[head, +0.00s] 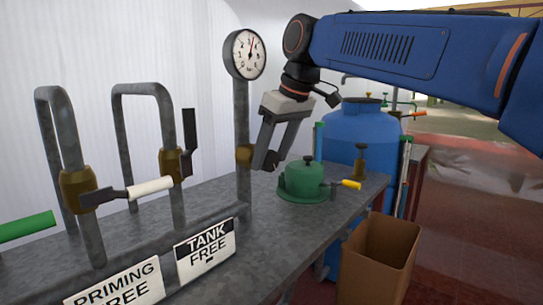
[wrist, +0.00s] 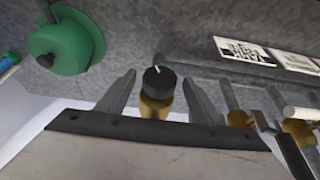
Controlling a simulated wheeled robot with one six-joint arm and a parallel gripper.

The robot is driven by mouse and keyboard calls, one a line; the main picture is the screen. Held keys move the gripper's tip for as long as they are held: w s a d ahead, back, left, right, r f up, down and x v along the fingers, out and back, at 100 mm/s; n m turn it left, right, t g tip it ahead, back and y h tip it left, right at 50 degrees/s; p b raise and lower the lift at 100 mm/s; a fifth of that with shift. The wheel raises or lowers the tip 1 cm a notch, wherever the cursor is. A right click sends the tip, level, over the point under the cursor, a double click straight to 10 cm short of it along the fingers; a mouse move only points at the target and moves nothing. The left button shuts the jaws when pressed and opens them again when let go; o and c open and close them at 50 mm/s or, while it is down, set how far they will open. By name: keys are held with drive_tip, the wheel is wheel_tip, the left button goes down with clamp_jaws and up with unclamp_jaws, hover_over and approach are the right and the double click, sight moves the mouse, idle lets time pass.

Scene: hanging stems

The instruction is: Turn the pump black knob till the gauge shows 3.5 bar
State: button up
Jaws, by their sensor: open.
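The pump's black knob (wrist: 158,79) has a white pointer line and sits on a brass valve body (wrist: 157,106) in the wrist view. In the head view, the brass fitting (head: 244,155) is on the upright pipe below the gauge, and the knob is largely hidden by a finger. The round white gauge (head: 248,54) has a red needle pointing nearly straight up, slightly right; its exact reading is too small to tell. My gripper (head: 268,162) is open, its fingers on either side of the knob, with visible gaps in the wrist view (wrist: 160,88).
Bent pipes with lever valves (head: 76,190) and the signs (head: 205,250) are at left. A blue tank (head: 360,135) and cardboard box (head: 378,262) are at right.

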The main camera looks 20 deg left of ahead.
drive_tip(key=shift+w+a+f, duration=0.1)
drive_tip(key=shift+a+f, duration=0.05)
drive_tip(key=shift+f, duration=0.15)
drive_tip(key=shift+c, duration=0.7)
drive_tip(key=c, duration=0.9)
drive_tip(key=shift+g+y, duration=0.3)
drive_tip(key=shift+g, duration=0.1)
drive_tip(key=o, duration=1)
drive_tip(key=shift+o, duration=0.2)
drive_tip(key=shift+r, duration=0.1)
